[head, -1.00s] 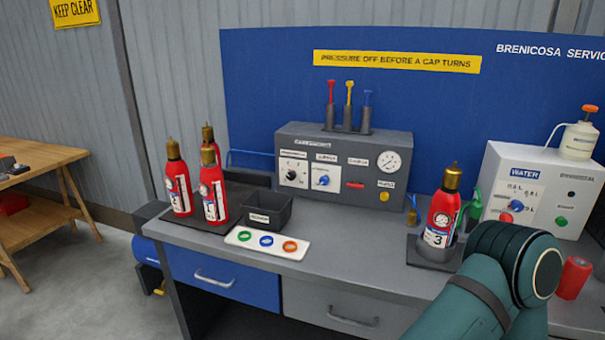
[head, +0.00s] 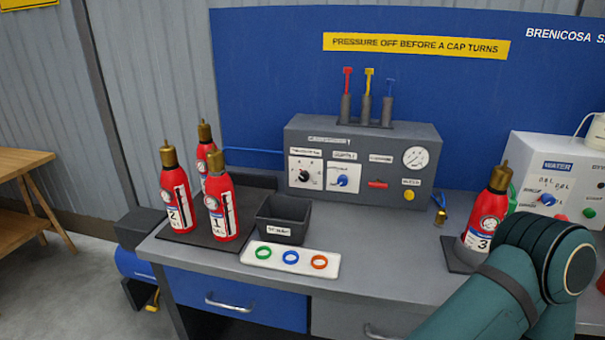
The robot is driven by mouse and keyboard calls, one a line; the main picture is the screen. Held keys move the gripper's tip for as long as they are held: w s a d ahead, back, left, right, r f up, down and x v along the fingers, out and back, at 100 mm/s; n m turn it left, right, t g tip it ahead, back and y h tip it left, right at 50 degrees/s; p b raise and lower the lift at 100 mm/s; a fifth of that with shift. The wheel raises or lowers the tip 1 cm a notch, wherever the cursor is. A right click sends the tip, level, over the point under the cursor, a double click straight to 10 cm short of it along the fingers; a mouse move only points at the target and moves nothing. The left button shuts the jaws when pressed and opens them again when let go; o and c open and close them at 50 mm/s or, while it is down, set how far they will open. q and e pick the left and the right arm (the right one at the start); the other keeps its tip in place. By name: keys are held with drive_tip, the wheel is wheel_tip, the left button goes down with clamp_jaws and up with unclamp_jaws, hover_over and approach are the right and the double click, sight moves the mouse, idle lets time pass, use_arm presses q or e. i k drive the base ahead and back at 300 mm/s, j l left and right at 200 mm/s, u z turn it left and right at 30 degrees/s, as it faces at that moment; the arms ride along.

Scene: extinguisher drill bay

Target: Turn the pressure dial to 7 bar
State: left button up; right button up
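The grey control box (head: 430,192) stands at the back of the bench. On its front left is a white plate with a black dial (head: 304,176), whose label and scale are too small to read. To its right is a blue knob (head: 342,180) on another white plate. A round white gauge (head: 415,158) sits at the upper right of the box; its reading is not legible. My teal right arm comes in at the lower right, apart from the box. Neither gripper shows.
Red extinguishers (head: 222,207) stand on a dark mat at left, and another (head: 486,222) stands right beside my arm. A black bin (head: 283,222) and a white tray (head: 330,266) with coloured rings lie in front of the box. The grey benchtop (head: 390,255) is clear right of the tray.

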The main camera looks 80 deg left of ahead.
sight(304, 176)
drive_tip(key=k+j, duration=0.35)
drive_tip(key=j, duration=0.2)
drive_tip(key=k+j+z, duration=0.1)
drive_tip(key=k+j, duration=0.3)
drive_tip(key=j, duration=0.15)
drive_tip(key=k+j+z, duration=0.1)
drive_tip(key=k+j, duration=0.3)
drive_tip(key=j, duration=0.15)
